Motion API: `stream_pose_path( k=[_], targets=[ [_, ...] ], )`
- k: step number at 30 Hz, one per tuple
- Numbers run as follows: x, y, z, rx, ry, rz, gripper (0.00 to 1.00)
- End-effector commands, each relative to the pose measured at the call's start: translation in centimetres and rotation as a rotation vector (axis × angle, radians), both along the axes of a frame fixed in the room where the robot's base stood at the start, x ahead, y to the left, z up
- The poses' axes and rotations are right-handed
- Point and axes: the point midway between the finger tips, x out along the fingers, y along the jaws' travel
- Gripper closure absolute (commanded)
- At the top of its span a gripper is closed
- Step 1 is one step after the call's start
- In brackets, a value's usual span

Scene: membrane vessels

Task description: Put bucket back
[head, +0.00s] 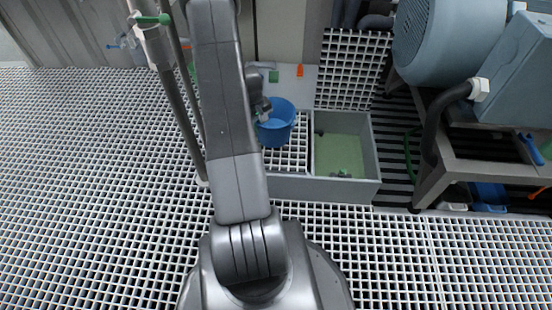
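A blue bucket (278,127) is near the middle of the head view, just right of my arm. It appears upright over a patch of grating, left of a grey-walled pit with a green floor. My gripper (262,112) is at the bucket's left rim, partly hidden behind my arm. The fingers are too small and covered to tell whether they are open or touching the rim. The bucket's left side is partly hidden.
A green-floored pit (342,150) has a raised grating panel (352,68) behind it. A large blue-grey machine (450,40) on a metal frame (440,165) stands at right. Vertical pipes (172,85) rise left of my arm. Grating floor (80,190) is clear at left.

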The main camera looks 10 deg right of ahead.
Motion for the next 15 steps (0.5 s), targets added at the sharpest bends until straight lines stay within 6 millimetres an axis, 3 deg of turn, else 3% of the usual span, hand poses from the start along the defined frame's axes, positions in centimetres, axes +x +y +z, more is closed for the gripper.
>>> stream_pose_path(
  k=[3,6,15],
  targets=[
    [-0.9,-1.8,-3.1,0.004,0.004,0.078,1.0],
    [-1.4,-2.5,-4.7,0.006,0.001,0.124,1.0],
    [-1.6,-2.9,-9.1,0.008,-0.001,0.15,1.0]
  ],
)
